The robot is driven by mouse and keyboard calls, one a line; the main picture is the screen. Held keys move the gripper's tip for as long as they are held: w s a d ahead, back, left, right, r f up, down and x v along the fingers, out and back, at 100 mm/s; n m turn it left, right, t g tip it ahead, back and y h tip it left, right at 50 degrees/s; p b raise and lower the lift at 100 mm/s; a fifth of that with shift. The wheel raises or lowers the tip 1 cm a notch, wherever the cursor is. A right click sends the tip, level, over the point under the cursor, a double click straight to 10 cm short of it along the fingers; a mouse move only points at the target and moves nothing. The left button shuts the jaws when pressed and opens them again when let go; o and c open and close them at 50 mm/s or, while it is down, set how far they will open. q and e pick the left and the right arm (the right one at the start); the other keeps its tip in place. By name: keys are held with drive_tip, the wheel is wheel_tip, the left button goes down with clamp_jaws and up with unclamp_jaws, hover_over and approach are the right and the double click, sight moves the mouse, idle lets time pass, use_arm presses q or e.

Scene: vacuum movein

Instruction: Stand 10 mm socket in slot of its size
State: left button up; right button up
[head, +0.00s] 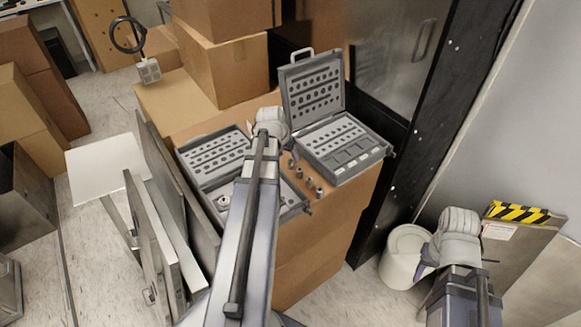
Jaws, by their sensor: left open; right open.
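Several small grey sockets (309,183) stand in a short row on the cardboard box top, between two open grey cases. I cannot read their sizes, so I cannot tell which is the 10 mm one. The right case (377,152) has rows of dark slots and pale labels in its base; its raised lid (312,88) has slots too. The left case (183,156) also has rows of slots and is partly covered by my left arm. My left gripper (271,122) is open above the cases, its fingertips mostly hidden. My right gripper (456,236) is open, low at the right, away from the cases.
Cardboard boxes (238,72) are stacked behind the cases. A dark cabinet (395,45) stands close on the right. A white bin (404,252) and a striped panel (520,214) are near my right gripper. Flat panels (160,225) lean at the box's left side.

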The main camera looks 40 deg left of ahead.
sight(290, 160)
use_arm(q)
drive_tip(key=shift+f, duration=0.15)
drive_tip(key=b+x, duration=0.4)
drive_tip(key=x, duration=0.1)
drive_tip(key=shift+f+b, duration=0.1)
drive_tip(key=shift+b, duration=0.3)
drive_tip(key=shift+d, duration=0.1)
clamp_jaws()
